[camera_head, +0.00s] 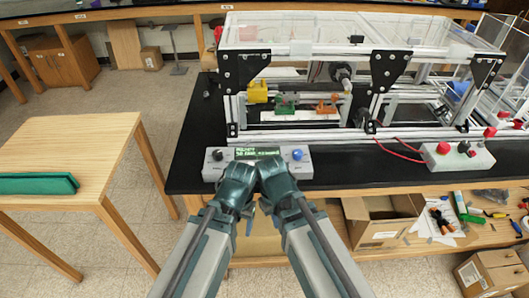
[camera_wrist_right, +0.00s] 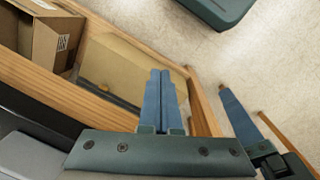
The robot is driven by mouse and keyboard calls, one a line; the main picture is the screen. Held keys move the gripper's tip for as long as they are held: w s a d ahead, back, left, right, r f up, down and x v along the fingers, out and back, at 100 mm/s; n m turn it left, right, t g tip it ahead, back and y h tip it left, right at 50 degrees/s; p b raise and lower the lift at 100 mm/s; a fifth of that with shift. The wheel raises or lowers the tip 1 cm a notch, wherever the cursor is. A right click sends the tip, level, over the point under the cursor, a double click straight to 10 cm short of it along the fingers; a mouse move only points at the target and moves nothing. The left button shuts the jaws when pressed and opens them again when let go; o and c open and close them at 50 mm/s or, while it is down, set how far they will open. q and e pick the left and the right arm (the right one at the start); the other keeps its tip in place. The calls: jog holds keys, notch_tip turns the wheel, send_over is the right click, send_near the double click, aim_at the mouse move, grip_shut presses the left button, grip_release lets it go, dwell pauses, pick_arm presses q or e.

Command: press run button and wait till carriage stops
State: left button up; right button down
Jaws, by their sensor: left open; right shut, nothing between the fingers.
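A grey control box (camera_head: 306,168) with a green-text display (camera_head: 257,153) sits at the bench's front edge. It has a dark knob (camera_head: 217,155) at its left end and a blue knob (camera_head: 297,154) at its right. I cannot tell which control is the run button. My left gripper (camera_head: 239,176) and right gripper (camera_head: 274,174) are side by side in front of the box, hiding part of it. The right fingers (camera_wrist_right: 160,101) are shut and empty in the wrist view. The left is open. Inside the frame are a yellow block (camera_head: 258,93), green part (camera_head: 285,105) and orange part (camera_head: 327,107); which is the carriage is unclear.
A second box (camera_head: 457,155) with red and black controls stands at the right, joined by red wires. An open carton (camera_head: 384,222) and tools lie on the shelf below. A wooden table (camera_head: 90,135) bears a green case (camera_head: 38,184) at left.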

jog(key=w+r+n+p, duration=0.4)
jog(key=r+p, duration=0.4)
jog(key=r, duration=0.1)
jog(key=w+a+r+n+p, duration=0.1)
jog(key=w+r+n+p, duration=0.3)
jog(key=r+p, duration=0.5)
jog(key=w+a+r+n+y+p, duration=0.1)
jog(key=w+r+n+p, duration=0.3)
jog(key=r+p, duration=0.4)
jog(key=shift+w+r+n, duration=0.4)
jog(key=shift+w+r, duration=0.2)
jog(key=shift+w, duration=0.2)
jog(key=shift+a+f, duration=0.1)
jog(key=b, duration=1.4)
send_near(258, 163)
jog(key=d+f, duration=0.1)
jog(key=f, duration=0.1)
jog(key=s+d+f, duration=0.2)
jog(key=f, duration=0.1)
jog(key=shift+d+f, duration=0.1)
jog(key=shift+f, duration=0.25)
